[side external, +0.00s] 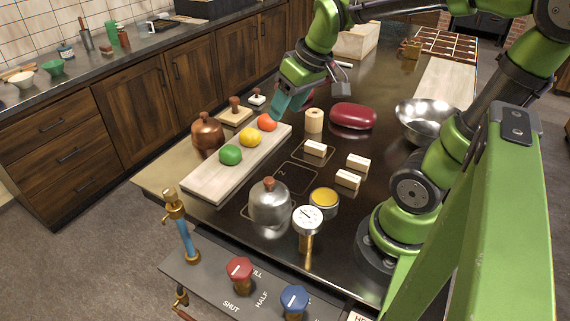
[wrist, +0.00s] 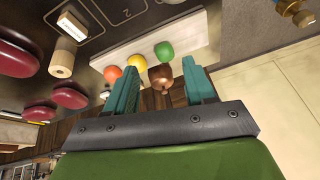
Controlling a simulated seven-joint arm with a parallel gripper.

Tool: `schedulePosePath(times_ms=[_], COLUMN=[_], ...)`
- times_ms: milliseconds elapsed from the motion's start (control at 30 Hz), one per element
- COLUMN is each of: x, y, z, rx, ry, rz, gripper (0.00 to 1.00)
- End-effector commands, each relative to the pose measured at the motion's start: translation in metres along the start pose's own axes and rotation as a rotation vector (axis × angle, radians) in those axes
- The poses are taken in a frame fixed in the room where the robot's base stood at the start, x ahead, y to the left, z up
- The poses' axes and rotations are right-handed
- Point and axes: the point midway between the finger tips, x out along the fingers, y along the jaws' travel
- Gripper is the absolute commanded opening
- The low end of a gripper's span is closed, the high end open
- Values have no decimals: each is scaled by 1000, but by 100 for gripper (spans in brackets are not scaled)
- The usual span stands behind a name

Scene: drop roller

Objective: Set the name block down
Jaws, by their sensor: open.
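Three small pale blocks lie on the dark worktop in the side external view: one (side external: 316,148) by the marked outline, one (side external: 358,162) to its right, and one (side external: 347,179) nearer the camera. I cannot read any name on them, so I cannot tell which is the name block. One pale block also shows in the wrist view (wrist: 72,24). My gripper (side external: 283,108) is raised near the far end of the white board, left of and beyond the blocks. In the wrist view its teal fingers (wrist: 160,68) are apart with nothing held between them.
The white board (side external: 205,187) carries green (side external: 230,155), yellow (side external: 250,138) and red-orange (side external: 267,122) balls. A copper pot (side external: 207,132), a steel dome (side external: 269,203), a pale roll (side external: 314,121), a dark red cushion (side external: 353,116) and a metal bowl (side external: 427,120) stand around.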

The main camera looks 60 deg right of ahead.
Motion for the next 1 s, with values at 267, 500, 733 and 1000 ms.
schedulePosePath(times_ms=[267,500,733,1000], x=[-33,-36,-36,-36], y=[-67,-74,-74,-74], z=[49,57,57,56], rx=[132,164,163,163], ry=[158,173,173,173], rz=[-167,-198,-196,-196], gripper=[54,54,54,54])
